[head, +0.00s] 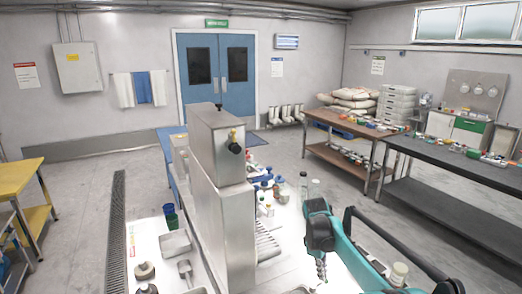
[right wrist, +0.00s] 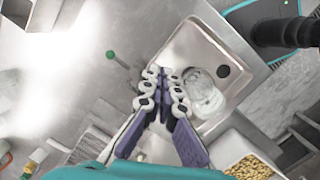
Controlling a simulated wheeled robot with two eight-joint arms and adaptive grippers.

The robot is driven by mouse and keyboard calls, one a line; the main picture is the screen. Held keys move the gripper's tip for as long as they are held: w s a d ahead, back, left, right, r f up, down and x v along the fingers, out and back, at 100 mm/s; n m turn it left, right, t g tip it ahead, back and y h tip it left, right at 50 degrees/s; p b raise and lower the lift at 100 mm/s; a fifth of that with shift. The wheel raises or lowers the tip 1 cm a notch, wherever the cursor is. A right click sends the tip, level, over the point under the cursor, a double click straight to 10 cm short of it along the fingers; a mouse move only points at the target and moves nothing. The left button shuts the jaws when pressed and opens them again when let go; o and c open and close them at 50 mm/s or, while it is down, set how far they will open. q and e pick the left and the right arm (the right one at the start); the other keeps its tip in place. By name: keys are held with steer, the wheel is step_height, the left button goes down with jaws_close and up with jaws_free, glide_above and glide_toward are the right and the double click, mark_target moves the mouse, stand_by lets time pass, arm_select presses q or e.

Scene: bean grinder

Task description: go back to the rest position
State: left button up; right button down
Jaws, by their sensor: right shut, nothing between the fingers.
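My right arm comes in at the lower right of the head view, with my right gripper (head: 321,270) pointing down over the bright steel worktop. In the right wrist view the fingers of my right gripper (right wrist: 172,75) come together at their tips, with nothing seen between them. They are above the left edge of a metal basin (right wrist: 195,48) that holds a clear, shiny object (right wrist: 203,97). A tall steel machine (head: 221,150) stands left of my right gripper in the head view, apart from it. My left gripper is not in view.
A container of beans (right wrist: 252,168) shows at the bottom right of the right wrist view. A dark bench (head: 450,165) stands at the right.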

steer(key=s+r+m+t+y+b, duration=0.1)
steer(key=s+r+m+t+b, duration=0.3)
steer(key=s, duration=1)
steer(key=s+a+f+m+t, duration=0.1)
steer(key=s+f+m, duration=0.1)
steer(key=s, duration=0.5)
steer(key=s+a+f+m+t+y, duration=0.1)
steer(key=s+m, duration=0.3)
steer(key=s, duration=0.4)
steer(key=shift+f+m+t, duration=0.3)
steer(key=shift+f+t, duration=0.4)
steer(key=shift+t, duration=0.1)
